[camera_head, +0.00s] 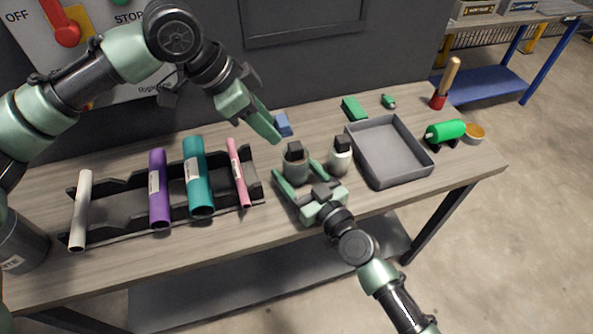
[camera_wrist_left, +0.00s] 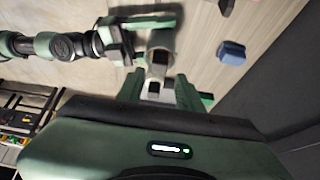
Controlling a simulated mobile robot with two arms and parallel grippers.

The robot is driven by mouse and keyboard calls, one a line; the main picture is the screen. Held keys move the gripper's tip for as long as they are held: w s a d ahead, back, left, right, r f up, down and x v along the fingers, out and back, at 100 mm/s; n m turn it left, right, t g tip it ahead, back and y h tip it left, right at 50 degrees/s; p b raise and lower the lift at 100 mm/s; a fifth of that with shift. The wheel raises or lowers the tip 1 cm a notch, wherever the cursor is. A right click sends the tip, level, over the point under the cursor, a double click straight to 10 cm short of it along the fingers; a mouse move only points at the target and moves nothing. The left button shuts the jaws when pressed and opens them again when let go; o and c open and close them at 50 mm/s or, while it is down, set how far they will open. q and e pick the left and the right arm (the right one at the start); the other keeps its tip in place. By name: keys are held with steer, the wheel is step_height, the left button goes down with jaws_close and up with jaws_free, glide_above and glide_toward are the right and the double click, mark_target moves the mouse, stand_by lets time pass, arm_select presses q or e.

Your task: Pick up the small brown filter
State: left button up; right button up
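A short grey-brown cylinder with a black block-shaped top (camera_head: 295,166) stands upright on the bench; it best fits the small brown filter. It also shows in the left wrist view (camera_wrist_left: 160,42). A similar paler cylinder with a dark top (camera_head: 340,160) stands just right of it. My right gripper (camera_head: 301,178) is open, with its fingers at the near side of the grey-brown cylinder; contact cannot be told. My left gripper (camera_head: 268,128) is raised behind and left of the cylinder. Its fingers are apart and empty in the left wrist view (camera_wrist_left: 160,85).
A black rack (camera_head: 120,184) with white, purple, teal and pink tubes lies left. A grey tray (camera_head: 388,150) stands right. Behind are a blue block (camera_head: 284,125) and a green block (camera_head: 354,108).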

steer(key=c, duration=1)
